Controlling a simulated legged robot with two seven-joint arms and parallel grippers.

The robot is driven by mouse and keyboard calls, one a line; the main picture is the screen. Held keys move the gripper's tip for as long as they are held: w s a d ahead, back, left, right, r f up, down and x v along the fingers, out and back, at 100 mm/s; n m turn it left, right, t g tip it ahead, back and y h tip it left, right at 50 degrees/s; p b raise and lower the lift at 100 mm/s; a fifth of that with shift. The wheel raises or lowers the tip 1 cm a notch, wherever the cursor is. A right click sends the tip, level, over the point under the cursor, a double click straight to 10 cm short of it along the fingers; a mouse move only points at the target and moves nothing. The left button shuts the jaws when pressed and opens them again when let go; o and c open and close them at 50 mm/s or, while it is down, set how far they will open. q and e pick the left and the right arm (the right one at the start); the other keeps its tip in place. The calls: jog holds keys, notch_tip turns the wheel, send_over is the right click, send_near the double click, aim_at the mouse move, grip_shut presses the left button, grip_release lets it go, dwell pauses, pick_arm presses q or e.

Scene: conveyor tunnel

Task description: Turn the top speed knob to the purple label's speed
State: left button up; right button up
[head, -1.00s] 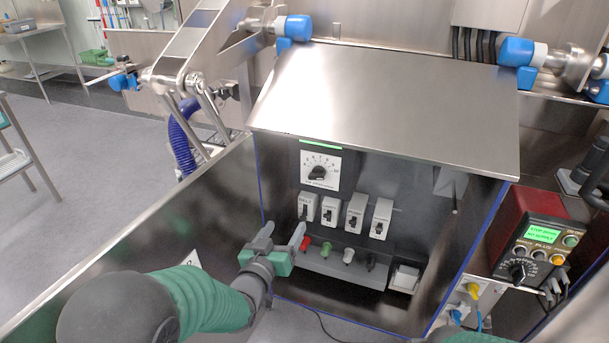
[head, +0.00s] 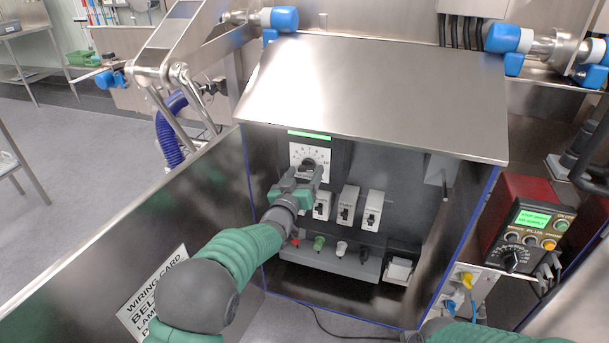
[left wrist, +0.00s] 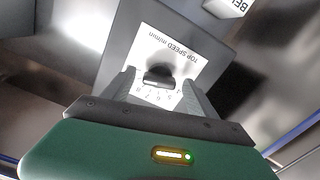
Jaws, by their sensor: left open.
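The top speed knob (head: 309,163) is black and sits on a white numbered dial plate (head: 322,151) at the upper left of the dark control panel. My left gripper (head: 304,174) is in front of the knob and hides part of it. In the left wrist view, the knob (left wrist: 158,76) lies between the two open fingers (left wrist: 158,86), with the words "TOP SPEED m/min" upside down on the plate (left wrist: 170,50). I cannot tell whether the fingers touch it. The pointer's exact setting is unclear. I see no purple label. My right gripper is out of view.
White switch modules (head: 347,205) stand in a row below the dial, above a grey ledge (head: 330,262) with coloured plugs. A metal lid (head: 375,95) overhangs the panel. A wiring card (head: 150,295) is on the left side wall. A red meter box (head: 520,225) stands at right.

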pick_arm(q)
jog(key=shift+w+d, duration=0.1)
jog(key=shift+w, duration=0.05)
jog(key=c, duration=1.4)
jog(key=shift+o, duration=0.2)
